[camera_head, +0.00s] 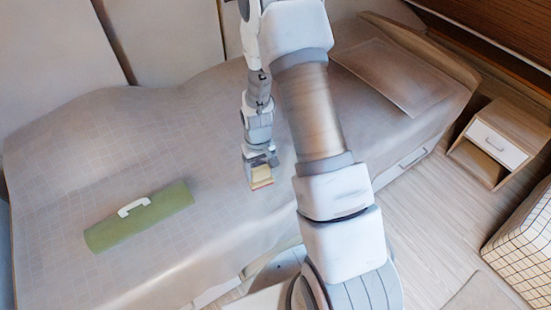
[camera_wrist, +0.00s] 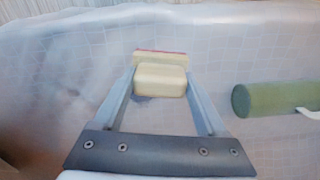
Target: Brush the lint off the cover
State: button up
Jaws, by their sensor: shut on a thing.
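My gripper (camera_head: 261,160) hangs over the front middle part of the bed, pointing down. It is shut on a small cream-yellow brush (camera_head: 261,178) with a reddish edge. In the wrist view the brush (camera_wrist: 160,80) sits between the two fingertips of my gripper (camera_wrist: 160,87). The cover (camera_head: 75,180) is a pale, checked cloth spread over the bed. I cannot tell whether the brush touches it. A grey, dusty-looking smear shows on the cover left of the brush in the wrist view, but no single bits of lint can be made out.
A green roll with a white handle (camera_head: 140,215) lies on the cover to the left. A pillow (camera_head: 392,75) lies at the right end of the bed. A nightstand (camera_head: 500,140) and a checked basket (camera_head: 522,240) stand on the floor at the right. The cover between roll and brush is clear.

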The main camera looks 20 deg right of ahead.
jog(key=w+d+f+b, duration=0.3)
jog(key=w+d+b, duration=0.4)
jog(key=b, duration=0.5)
jog(key=shift+n, duration=0.4)
jog(key=shift+s+d+f+b, duration=0.15)
jog(key=shift+f+b, duration=0.5)
jog(key=shift+f, duration=0.35)
jog(key=shift+s+d+f+b, duration=0.1)
jog(key=shift+f+b, duration=0.55)
jog(key=shift+f, duration=0.4)
jog(key=shift+s+d+f+b, duration=0.15)
jog(key=shift+f+b, duration=0.5)
jog(key=shift+f, duration=0.35)
jog(key=shift+w+f+b, duration=0.1)
jog(key=shift+f+b, duration=0.5)
jog(key=shift+f, duration=0.45)
jog(key=shift+r, duration=0.1)
